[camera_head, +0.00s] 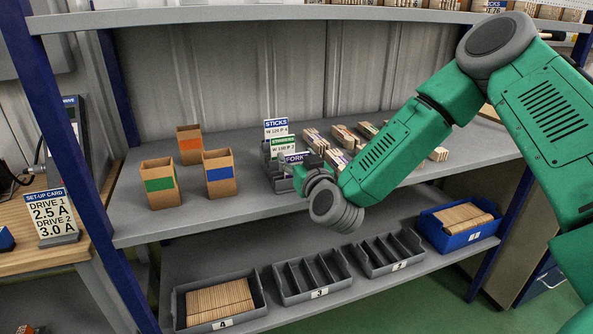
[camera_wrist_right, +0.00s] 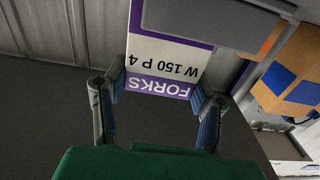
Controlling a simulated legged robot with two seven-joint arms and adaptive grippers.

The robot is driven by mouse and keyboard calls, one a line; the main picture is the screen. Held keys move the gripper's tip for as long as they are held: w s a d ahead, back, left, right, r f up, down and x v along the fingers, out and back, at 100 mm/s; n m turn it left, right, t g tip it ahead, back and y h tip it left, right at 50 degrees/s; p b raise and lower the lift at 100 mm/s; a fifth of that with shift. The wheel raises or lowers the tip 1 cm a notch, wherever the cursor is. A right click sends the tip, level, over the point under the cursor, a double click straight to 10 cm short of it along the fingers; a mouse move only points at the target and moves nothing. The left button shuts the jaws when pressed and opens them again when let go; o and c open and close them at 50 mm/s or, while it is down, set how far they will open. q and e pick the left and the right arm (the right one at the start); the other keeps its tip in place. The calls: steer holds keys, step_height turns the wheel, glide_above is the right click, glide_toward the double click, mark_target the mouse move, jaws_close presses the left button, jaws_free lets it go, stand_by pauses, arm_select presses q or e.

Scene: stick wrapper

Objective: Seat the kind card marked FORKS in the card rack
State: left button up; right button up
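The FORKS kind card (camera_head: 297,157) is white with a purple header, at the front of the grey card rack (camera_head: 279,180) on the upper shelf. The STICKS card (camera_head: 276,129) and a green-headed card (camera_head: 283,143) stand behind it. In the right wrist view the FORKS card (camera_wrist_right: 165,65) appears upside down, with a grey block across its far end. In the head view my right gripper (camera_head: 304,174) partly hides the card and rack. My left gripper is out of view.
Three brown boxes with green (camera_head: 160,184), orange (camera_head: 190,145) and blue (camera_head: 220,173) labels stand left of the rack. Several stick bundles (camera_head: 345,134) lie right of it. Grey bins (camera_head: 312,276) and a blue bin (camera_head: 459,223) sit on the lower shelf.

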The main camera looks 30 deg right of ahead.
steer(key=shift+d+f, duration=0.1)
steer(key=shift+c, duration=0.5)
steer(key=shift+a+r, duration=0.3)
steer(key=shift+r, duration=0.15)
step_height(320, 180, up, 9)
steer(key=shift+d+f+p, duration=0.1)
steer(key=shift+p, duration=0.7)
steer(key=shift+w+a+f+b, duration=0.1)
steer(key=shift+a+f+b, duration=0.15)
steer(key=shift+f+b, duration=0.6)
steer(key=shift+w+a+f+b, duration=0.1)
steer(key=shift+a+f+b, duration=0.15)
steer(key=shift+f+b, duration=0.6)
steer(key=shift+a+f+b, duration=0.25)
steer(key=shift+f+b, duration=0.15)
steer(key=shift+f, duration=0.8)
steer(key=shift+s+p, duration=0.1)
steer(key=shift+p, duration=0.3)
steer(key=shift+f+b, duration=1.25)
steer(key=shift+f, duration=0.6)
steer(key=o, duration=1.3)
